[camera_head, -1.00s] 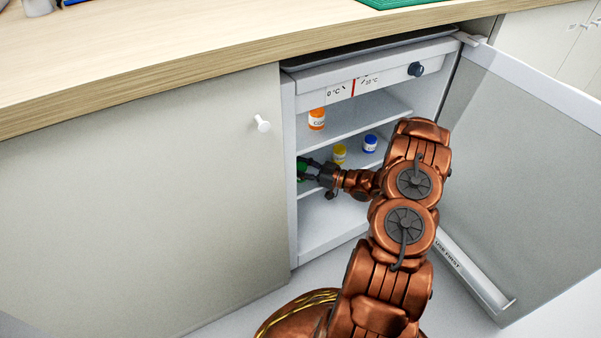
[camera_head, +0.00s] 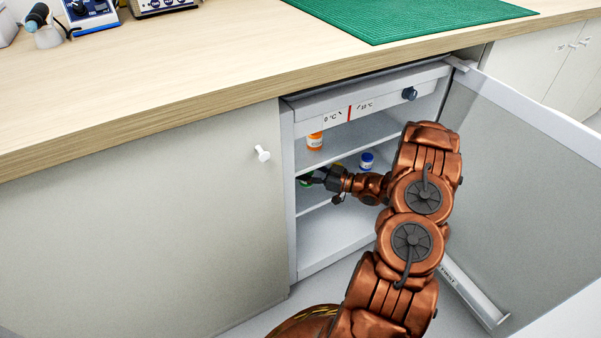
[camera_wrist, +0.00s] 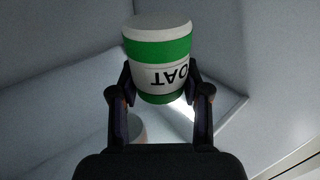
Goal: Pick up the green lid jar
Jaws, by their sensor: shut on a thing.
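The green lid jar (camera_wrist: 158,50) is large in the wrist view, white with green bands and upside-down black letters, partly cut off by the fingers' sides. My gripper (camera_wrist: 158,88) is shut on it, with one finger on each side. In the head view a little green of the jar (camera_head: 303,182) shows at the tips of my gripper (camera_head: 311,178), inside the open fridge at its left side. Whether the jar is clear of the shelf is hard to tell there.
An orange jar (camera_head: 315,141) stands on the upper shelf and a blue-lid jar (camera_head: 366,161) on the shelf below. The fridge door (camera_head: 530,170) stands open at right. The fridge's left wall is close to my gripper. A pale cylinder (camera_wrist: 138,127) shows in the wrist view.

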